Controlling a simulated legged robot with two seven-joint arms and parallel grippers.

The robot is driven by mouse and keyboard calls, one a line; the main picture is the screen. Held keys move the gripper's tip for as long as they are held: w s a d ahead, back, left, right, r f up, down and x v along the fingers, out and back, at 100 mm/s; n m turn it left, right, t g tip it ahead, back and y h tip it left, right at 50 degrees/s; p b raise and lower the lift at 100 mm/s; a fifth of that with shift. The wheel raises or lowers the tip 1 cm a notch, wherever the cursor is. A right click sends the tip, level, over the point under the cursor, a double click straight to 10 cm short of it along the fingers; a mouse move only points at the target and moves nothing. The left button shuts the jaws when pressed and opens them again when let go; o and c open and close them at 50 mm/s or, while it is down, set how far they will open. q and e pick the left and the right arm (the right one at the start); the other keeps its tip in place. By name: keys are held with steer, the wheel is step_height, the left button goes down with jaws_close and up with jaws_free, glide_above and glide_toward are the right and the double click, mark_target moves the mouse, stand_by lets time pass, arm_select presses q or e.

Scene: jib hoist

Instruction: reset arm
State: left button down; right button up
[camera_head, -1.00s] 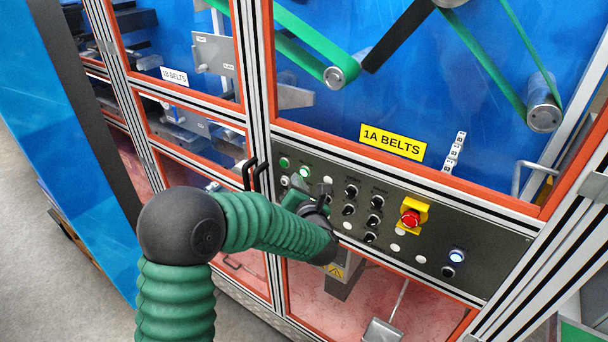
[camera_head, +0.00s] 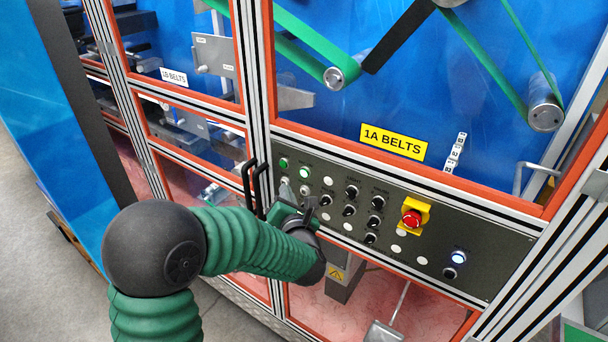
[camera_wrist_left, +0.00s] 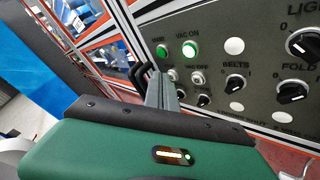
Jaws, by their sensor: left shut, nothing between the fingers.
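My left gripper (camera_head: 296,196) is in front of the left part of the dark control panel (camera_head: 400,258) in the head view. Its grey fingers are together and empty. In the left wrist view the fingers (camera_wrist_left: 161,90) point at the panel's left end, just below two green lit buttons (camera_wrist_left: 176,50). I cannot tell whether the fingertips touch the panel. My left arm is green and ribbed with a black elbow joint. My right gripper is not in view.
The panel carries several black rotary knobs, a red emergency stop (camera_head: 411,217) on a yellow plate and a blue-white lit button (camera_head: 458,258). Black handles (camera_head: 252,186) stand out left of the gripper. A yellow "1A BELTS" label (camera_head: 392,142) is above.

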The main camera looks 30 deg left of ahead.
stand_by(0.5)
arm_select(q)
steer(key=d+f+m+h+b, duration=0.3)
steer(key=d+f+m+h, duration=0.5)
steer(key=m, duration=0.5)
steer(key=s+d+f+m+g+h+b, duration=0.2)
steer(key=s+d+f+m+g+h, duration=0.15)
steer(key=s+d+f+m, duration=0.75)
steer(key=s+a+f+m+g, duration=0.1)
steer(key=s+f+m+g, duration=0.1)
steer(key=s+m, duration=0.3)
steer(key=s+a+f+m+g+b, duration=0.1)
steer(key=s+a+f+m+g, duration=0.1)
steer(key=s+m+g, duration=0.2)
steer(key=s+m, duration=0.2)
steer(key=m, duration=0.1)
steer(key=shift+a+f+m+y, duration=0.2)
steer(key=shift+f+m+y, duration=0.05)
steer(key=shift+m+y, duration=0.15)
